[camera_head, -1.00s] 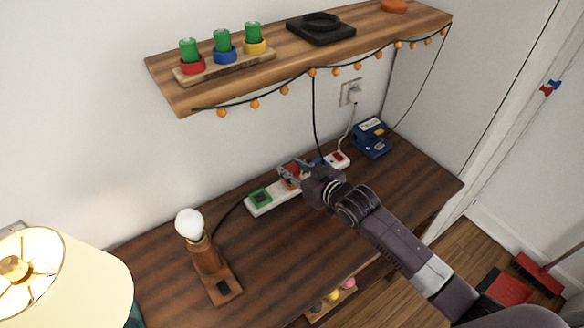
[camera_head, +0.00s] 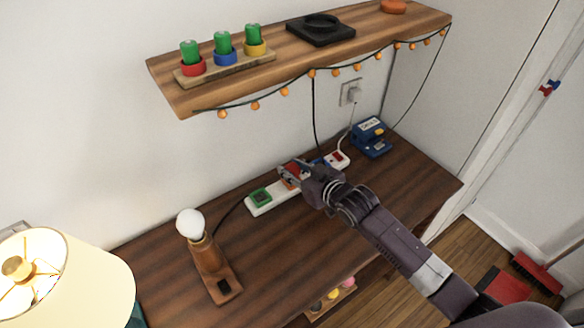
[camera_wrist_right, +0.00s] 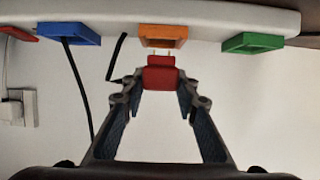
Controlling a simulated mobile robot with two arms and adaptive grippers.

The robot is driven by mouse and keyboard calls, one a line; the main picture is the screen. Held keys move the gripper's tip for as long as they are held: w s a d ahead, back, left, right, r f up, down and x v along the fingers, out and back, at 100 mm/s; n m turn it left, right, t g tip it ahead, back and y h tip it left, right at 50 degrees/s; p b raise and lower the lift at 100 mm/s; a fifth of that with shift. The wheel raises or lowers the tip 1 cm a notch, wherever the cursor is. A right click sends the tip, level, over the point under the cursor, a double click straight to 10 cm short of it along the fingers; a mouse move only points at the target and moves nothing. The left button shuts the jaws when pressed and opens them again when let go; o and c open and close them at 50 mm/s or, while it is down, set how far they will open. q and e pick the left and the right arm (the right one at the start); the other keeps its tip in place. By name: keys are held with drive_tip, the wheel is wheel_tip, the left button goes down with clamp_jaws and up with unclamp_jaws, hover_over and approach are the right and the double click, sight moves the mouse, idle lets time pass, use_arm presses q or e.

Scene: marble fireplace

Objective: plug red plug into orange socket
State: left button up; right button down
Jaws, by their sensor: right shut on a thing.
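The red plug (camera_wrist_right: 161,78) is held between the fingertips of my right gripper (camera_wrist_right: 160,84) in the right wrist view. Its two prongs point at the orange socket (camera_wrist_right: 168,37) on the white power strip (camera_wrist_right: 205,16), with their tips at or just short of its edge; I cannot tell whether they touch. The blue socket (camera_wrist_right: 72,33) and green socket (camera_wrist_right: 252,43) flank the orange one. In the head view my right gripper (camera_head: 289,175) is over the white strip (camera_head: 284,191), beside the green socket (camera_head: 260,196), and hides the orange socket. My left gripper is not in view.
A bulb lamp on a wooden base (camera_head: 212,268) stands left on the brown table (camera_head: 300,240). A blue device (camera_head: 370,138) sits at the back right. A shelf (camera_head: 275,60) with hanging string lights is above. The table's front middle is clear.

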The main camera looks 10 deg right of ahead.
drive_tip(key=shift+f+b, duration=0.5)
drive_tip(key=shift+f, duration=0.65)
idle(0.4)
drive_tip(key=c, duration=1.4)
unclamp_jaws()
drive_tip(key=shift+c, duration=0.2)
drive_tip(key=shift+s, duration=0.15)
drive_tip(key=v, duration=1.2)
